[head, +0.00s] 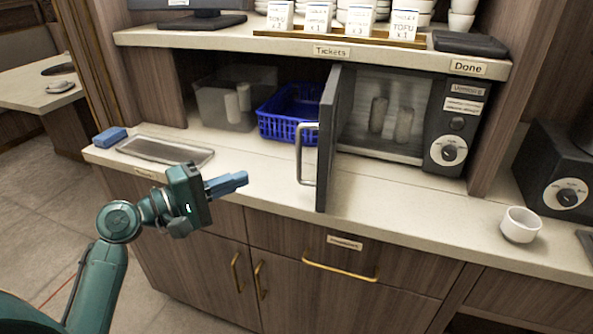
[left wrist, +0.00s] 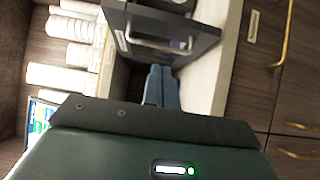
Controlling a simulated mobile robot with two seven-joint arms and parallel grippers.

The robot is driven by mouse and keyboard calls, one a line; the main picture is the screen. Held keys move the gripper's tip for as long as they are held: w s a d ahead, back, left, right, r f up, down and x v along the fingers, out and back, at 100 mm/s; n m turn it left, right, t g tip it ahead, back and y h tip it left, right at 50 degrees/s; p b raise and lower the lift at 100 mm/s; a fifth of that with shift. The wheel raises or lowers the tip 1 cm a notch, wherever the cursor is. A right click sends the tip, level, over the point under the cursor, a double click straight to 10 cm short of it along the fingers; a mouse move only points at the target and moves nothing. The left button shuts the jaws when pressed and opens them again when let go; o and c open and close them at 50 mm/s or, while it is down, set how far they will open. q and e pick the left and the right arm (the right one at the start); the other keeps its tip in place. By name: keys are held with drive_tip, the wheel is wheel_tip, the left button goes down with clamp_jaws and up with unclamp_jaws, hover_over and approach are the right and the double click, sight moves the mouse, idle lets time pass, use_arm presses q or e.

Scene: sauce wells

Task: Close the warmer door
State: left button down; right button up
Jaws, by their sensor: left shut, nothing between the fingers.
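The warmer (head: 395,120) stands on the counter under the shelf, with a dial on its right panel. Its door (head: 330,140) stands open, swung out toward the counter's front edge, with a metal handle (head: 305,155) on its left face. Two pale rolled items (head: 403,125) show inside the warmer. My left gripper (head: 243,180) is shut and empty, left of the door and apart from it, with its fingers pointing right toward the handle. In the left wrist view the shut fingers (left wrist: 161,88) point toward the door (left wrist: 175,40) and its handle (left wrist: 155,45). My right gripper is not in view.
A blue basket (head: 290,113) and a clear bin (head: 223,108) stand behind the door's left side. A metal tray (head: 165,151) and blue block (head: 110,137) lie at left. A white cup (head: 520,225) stands at right. The counter between tray and door is clear.

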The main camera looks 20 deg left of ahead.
use_arm(q)
drive_tip(key=p, duration=0.2)
approach(300, 167)
drive_tip(key=w+d+r, duration=0.3)
drive_tip(key=w, duration=0.1)
drive_tip(key=shift+w+d+f+p, duration=0.15)
drive_tip(key=shift+d+p, duration=0.1)
drive_tip(key=shift+d, duration=0.8)
drive_tip(key=shift+w+d+f+p, duration=0.1)
drive_tip(key=shift+d+p, duration=0.1)
drive_tip(key=shift+d, duration=0.85)
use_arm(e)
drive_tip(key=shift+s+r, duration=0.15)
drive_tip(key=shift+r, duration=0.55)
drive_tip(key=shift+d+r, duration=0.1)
